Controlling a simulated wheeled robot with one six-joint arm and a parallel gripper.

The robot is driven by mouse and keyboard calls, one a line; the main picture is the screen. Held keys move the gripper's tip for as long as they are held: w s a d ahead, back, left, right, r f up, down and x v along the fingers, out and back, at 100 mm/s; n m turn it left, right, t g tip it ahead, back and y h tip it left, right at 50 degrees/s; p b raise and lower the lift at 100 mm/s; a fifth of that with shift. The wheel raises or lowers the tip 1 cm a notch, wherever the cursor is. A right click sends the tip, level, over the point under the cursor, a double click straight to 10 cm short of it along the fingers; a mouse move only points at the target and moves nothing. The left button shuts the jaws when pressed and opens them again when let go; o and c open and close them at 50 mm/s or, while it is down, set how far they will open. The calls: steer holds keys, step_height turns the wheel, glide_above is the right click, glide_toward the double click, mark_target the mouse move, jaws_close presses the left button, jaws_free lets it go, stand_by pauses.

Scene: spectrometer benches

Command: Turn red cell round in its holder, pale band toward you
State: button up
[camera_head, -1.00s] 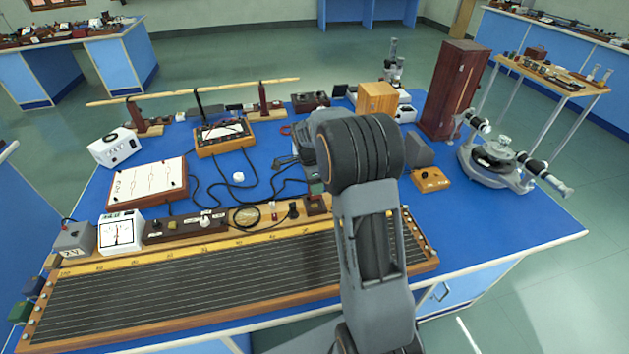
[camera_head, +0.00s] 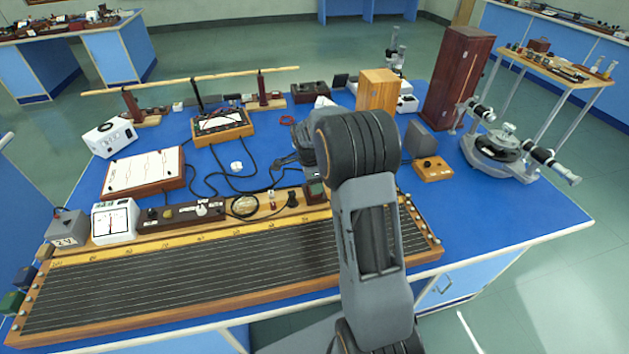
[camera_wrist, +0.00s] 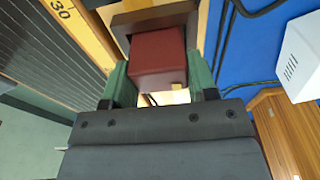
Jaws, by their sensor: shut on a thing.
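The red cell (camera_wrist: 158,62) is a plain red block in the wrist view. My gripper (camera_wrist: 160,85) is shut on it, one green fingertip on each side. The brown holder (camera_wrist: 150,18) frames the cell's far end; I cannot tell how deep the cell sits in it. A pale patch shows just below the cell, but I cannot tell if it is the band. In the head view my gripper (camera_head: 315,188) is mostly hidden behind my own arm, over the wooden strip by the wire board.
A long wire board (camera_head: 190,275) lies along the front edge. A white meter (camera_head: 115,221) stands to the left. A white box (camera_wrist: 300,58) and black cables lie near the gripper. A wooden box (camera_head: 378,95) and a spectrometer (camera_head: 500,150) stand behind to the right.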

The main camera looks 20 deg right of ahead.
steer(key=o, duration=1.1)
steer(key=shift+r, duration=0.1)
steer(key=r, duration=0.4)
steer(key=a+r, duration=0.1)
steer(key=r, duration=0.8)
steer(key=shift+w+a+r, duration=0.2)
steer(key=shift+a+r, duration=0.1)
steer(key=shift+a, duration=0.05)
